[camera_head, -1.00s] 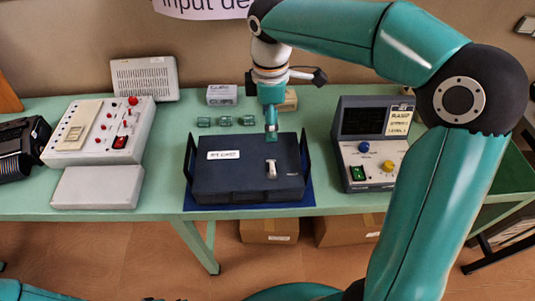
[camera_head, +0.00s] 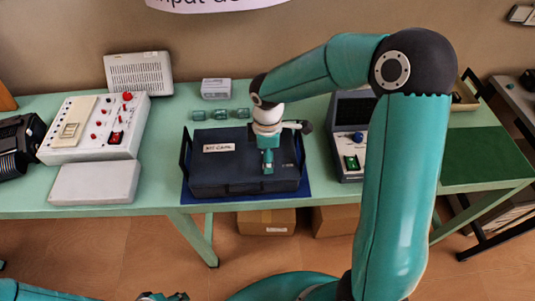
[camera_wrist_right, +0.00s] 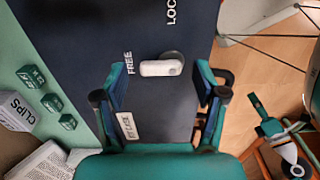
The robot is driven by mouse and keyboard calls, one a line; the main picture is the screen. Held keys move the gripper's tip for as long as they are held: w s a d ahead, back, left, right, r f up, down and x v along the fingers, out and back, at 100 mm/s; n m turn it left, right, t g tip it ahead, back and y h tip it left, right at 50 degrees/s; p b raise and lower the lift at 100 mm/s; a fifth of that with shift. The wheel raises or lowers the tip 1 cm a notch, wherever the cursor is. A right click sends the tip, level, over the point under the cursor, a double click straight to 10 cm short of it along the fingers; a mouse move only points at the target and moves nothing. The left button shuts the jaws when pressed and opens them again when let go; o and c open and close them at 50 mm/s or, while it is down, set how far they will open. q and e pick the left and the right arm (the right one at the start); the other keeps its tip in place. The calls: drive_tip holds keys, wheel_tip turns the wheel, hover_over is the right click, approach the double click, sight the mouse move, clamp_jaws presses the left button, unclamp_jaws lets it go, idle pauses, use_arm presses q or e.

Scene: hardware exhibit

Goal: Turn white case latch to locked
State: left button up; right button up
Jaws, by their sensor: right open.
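The white latch (camera_wrist_right: 161,68) sits on the dark blue case (camera_head: 222,176). In the right wrist view it lies crosswise, its end pointing to the word FREE; the partly cut-off word LOC is farther up. My right gripper (camera_head: 267,168) is over the case's right part and hides the latch in the head view. In the wrist view the right gripper (camera_wrist_right: 161,84) is open, with one finger on each side of the latch; I cannot tell its height above the lid. Part of my left gripper (camera_head: 165,296) shows at the bottom edge, too cropped to judge.
The case lies on a blue mat (camera_head: 306,190) on the green table, with upright dark handles at its sides. A control panel (camera_head: 352,165) stands close to its right. Small green clip boxes (camera_head: 221,114) lie behind, and a white switch box (camera_head: 95,128) stands left.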

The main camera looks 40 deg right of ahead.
drive_tip(key=shift+f, duration=0.25)
drive_tip(key=c, duration=1.1)
drive_tip(key=shift+c, duration=0.2)
